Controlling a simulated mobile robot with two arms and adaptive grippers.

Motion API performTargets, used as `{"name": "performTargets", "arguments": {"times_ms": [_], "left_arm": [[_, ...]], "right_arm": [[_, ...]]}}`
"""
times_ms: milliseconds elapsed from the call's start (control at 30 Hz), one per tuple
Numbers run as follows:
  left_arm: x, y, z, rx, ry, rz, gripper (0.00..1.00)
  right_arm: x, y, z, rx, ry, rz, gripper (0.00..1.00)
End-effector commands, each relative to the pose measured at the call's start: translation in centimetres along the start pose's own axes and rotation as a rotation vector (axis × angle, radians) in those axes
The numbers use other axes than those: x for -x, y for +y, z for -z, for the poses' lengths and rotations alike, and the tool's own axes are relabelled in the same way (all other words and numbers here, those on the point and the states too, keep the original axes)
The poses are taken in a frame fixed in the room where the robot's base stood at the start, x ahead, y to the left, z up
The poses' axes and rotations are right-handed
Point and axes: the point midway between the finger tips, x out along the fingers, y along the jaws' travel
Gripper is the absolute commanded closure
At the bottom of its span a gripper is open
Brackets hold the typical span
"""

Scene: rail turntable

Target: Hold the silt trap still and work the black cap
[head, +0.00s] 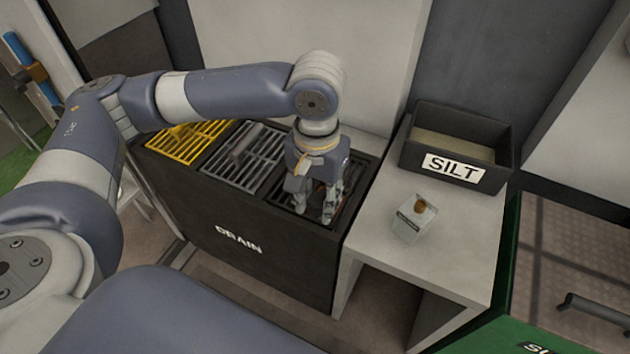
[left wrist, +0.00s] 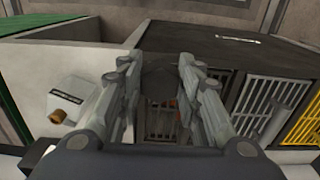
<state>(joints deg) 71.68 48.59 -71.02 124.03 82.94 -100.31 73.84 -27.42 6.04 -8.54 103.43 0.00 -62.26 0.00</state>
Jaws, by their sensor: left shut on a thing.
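My left gripper (head: 314,212) points down into the right-hand bay of the black box marked DRAIN (head: 225,235). In the left wrist view its fingers are shut on a dark, rounded thing (left wrist: 158,80), which looks like the black cap. In the head view the fingers hide this thing. The silt trap cannot be made out clearly; the bay around the fingertips is dark, with small reddish bits showing. My right gripper is not in view.
A grey grate (head: 245,158) and a yellow grate (head: 188,142) cover the other bays. On the pale table (head: 385,235) at right stand a black bin marked SILT (head: 500,140) and a small clear block with a brown knob (head: 412,220).

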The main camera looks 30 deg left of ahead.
Motion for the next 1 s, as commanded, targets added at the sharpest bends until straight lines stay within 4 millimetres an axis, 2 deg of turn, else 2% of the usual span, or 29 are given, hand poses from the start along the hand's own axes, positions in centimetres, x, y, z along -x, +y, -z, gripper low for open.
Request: {"name": "performTargets", "arguments": {"times_ms": [100,300,500,700,1000], "left_arm": [[1.2,3.2,3.0,0.018,0.002,-0.012,0.88],[3.7,9.5,7.4,0.059,0.0,-0.015,0.88],[6.0,14.7,9.7,0.092,-0.001,-0.001,0.88],[7.2,17.3,10.5,0.109,0.002,0.008,0.88],[6.5,17.6,10.6,0.115,0.001,0.012,0.88]], "right_arm": [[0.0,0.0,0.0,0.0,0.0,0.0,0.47],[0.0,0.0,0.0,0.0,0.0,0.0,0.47],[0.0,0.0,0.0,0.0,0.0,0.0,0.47],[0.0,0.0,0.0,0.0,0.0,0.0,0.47],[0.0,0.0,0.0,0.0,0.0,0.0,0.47]]}}
